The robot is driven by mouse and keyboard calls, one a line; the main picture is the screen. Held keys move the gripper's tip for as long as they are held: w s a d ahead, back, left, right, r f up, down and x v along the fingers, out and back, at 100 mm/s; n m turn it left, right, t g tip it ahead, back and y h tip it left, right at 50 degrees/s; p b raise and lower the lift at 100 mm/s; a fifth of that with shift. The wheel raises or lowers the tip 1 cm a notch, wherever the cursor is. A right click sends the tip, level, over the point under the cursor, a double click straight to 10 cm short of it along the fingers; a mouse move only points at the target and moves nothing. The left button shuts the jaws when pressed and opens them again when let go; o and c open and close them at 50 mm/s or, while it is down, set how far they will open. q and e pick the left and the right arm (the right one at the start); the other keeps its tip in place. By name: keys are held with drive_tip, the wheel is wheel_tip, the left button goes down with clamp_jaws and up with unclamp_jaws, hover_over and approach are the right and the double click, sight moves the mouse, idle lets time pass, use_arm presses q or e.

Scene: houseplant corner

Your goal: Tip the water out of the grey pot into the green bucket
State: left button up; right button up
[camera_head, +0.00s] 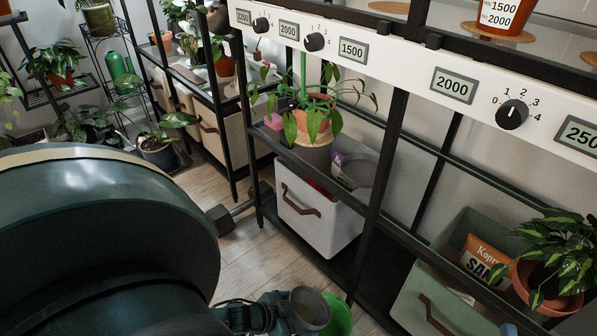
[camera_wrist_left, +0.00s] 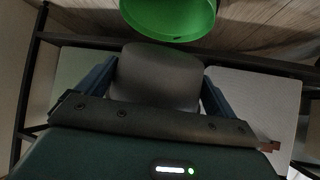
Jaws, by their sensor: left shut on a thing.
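The grey pot (camera_head: 308,309) is at the bottom of the head view, and it also shows in the left wrist view (camera_wrist_left: 157,75). My left gripper (camera_head: 284,312) is shut on it, with a blue finger on each side of the pot. The green bucket (camera_head: 341,315) is just right of and partly behind the pot in the head view. In the wrist view the bucket (camera_wrist_left: 170,18) shows just beyond the pot's end. I cannot tell how far the pot is tilted, and no water shows. My right gripper is not in view.
A black shelf rack stands close on the right, with a white crate (camera_head: 318,222) and a green crate (camera_head: 418,292) on its lower level. A dumbbell (camera_head: 222,220) lies on the wooden floor, which is otherwise open around it. Potted plants fill the far left.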

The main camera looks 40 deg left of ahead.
use_arm(q)
drive_tip(key=shift+w+r+g+p, duration=0.2)
drive_tip(key=shift+r+g+p, duration=0.1)
drive_tip(key=shift+r+p, duration=0.55)
drive_tip(key=shift+w+r+g+y+p, duration=0.1)
drive_tip(key=shift+r+g+y+p, duration=0.2)
drive_tip(key=shift+r+p, duration=0.3)
drive_tip(key=r+g+p, duration=0.1)
drive_tip(key=p, duration=0.2)
drive_tip(key=shift+w+y, duration=0.1)
drive_tip(key=shift+y, duration=0.2)
drive_tip(key=shift+w+d+r+g+p, duration=0.1)
drive_tip(key=shift+w+g+p, duration=0.05)
drive_tip(key=shift+g+p, duration=0.5)
drive_tip(key=shift+w+r+g+y+p, duration=0.2)
drive_tip(key=shift+r+g+y+p, duration=0.15)
drive_tip(key=shift+g+p, duration=0.35)
drive_tip(key=shift+d+g+y, duration=0.15)
drive_tip(key=shift+g+y, duration=0.1)
drive_tip(key=shift+g, duration=0.4)
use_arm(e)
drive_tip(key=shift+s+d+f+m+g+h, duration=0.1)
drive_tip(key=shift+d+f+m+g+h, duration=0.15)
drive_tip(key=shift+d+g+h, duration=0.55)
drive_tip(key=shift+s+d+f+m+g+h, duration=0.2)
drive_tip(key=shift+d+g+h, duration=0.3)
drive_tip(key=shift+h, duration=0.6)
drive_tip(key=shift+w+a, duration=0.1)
